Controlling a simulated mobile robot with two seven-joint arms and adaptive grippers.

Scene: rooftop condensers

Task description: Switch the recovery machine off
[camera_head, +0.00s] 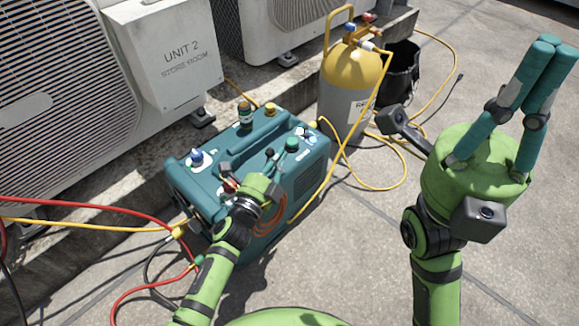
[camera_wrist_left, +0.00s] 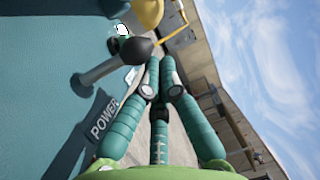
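The recovery machine (camera_head: 215,205) is a teal box with a top handle, knobs and valves, standing on the paving at the centre of the head view. In the left wrist view its teal panel carries the word POWER (camera_wrist_left: 103,115) beside a grey lever (camera_wrist_left: 98,72) with a dark rounded end. My left gripper (camera_head: 283,160) is over the machine's top; its teal fingertips blend with the casing there. In the left wrist view the left gripper (camera_wrist_left: 160,65) has its fingertips drawn together, empty, close beside the lever; contact is unclear. My right gripper (camera_head: 554,48) is raised at right, fingers together and empty.
A yellow-topped grey cylinder (camera_head: 345,90) and a black bucket (camera_head: 402,70) stand behind the machine. Yellow hoses (camera_head: 385,185) and red hoses (camera_head: 120,210) run along the ground. Condenser units (camera_head: 165,60) stand on a ledge behind. Paving at the front right is clear.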

